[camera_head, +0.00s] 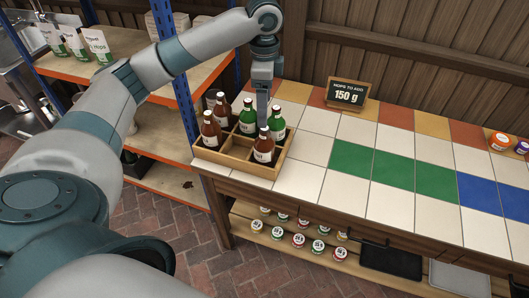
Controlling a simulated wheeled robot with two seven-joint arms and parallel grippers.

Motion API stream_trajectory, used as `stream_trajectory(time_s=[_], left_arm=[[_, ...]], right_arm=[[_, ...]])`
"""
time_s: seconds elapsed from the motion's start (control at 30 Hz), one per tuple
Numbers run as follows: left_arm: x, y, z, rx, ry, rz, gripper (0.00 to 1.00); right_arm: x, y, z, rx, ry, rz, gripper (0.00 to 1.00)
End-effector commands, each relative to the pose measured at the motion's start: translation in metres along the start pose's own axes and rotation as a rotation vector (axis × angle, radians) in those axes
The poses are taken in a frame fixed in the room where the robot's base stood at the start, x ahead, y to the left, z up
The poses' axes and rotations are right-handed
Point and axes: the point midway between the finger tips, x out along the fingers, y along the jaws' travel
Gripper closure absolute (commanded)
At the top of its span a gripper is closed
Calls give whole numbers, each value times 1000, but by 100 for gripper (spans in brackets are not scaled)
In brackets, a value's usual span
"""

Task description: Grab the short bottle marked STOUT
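A wooden crate (209,154) with dividers stands on the left end of the tiled counter and holds several bottles. Three are brown: one at the left (211,132), one at the back (222,110) and one at the front right (264,149). Two are green: one in the middle (248,118) and one at the right (277,126). Their labels are too small to read, so I cannot tell which says STOUT. My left gripper (262,122) points down over the crate, just above the front brown bottle. Its fingers show edge-on, and their opening is unclear. My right gripper is out of view.
A small sign (347,94) reading "HOPS TO ADD 150 g" stands at the back of the counter (305,180). Two small round containers, one orange (499,142), stand at the far right. Lidded jars sit on the shelf below. The counter's middle is clear.

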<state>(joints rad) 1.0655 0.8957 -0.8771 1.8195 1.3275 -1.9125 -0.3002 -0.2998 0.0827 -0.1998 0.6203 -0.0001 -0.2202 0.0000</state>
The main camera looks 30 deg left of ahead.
Motion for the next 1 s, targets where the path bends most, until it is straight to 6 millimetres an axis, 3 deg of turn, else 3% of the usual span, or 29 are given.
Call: stream_trajectory(time_s=[0.27,0.7,1.0], left_arm=[[26,1,1,0,-3,3,25],[102,0,0,0,-2,3,25],[122,0,0,0,-1,0,25]], right_arm=[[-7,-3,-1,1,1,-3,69],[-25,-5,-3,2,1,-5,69],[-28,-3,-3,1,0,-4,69]])
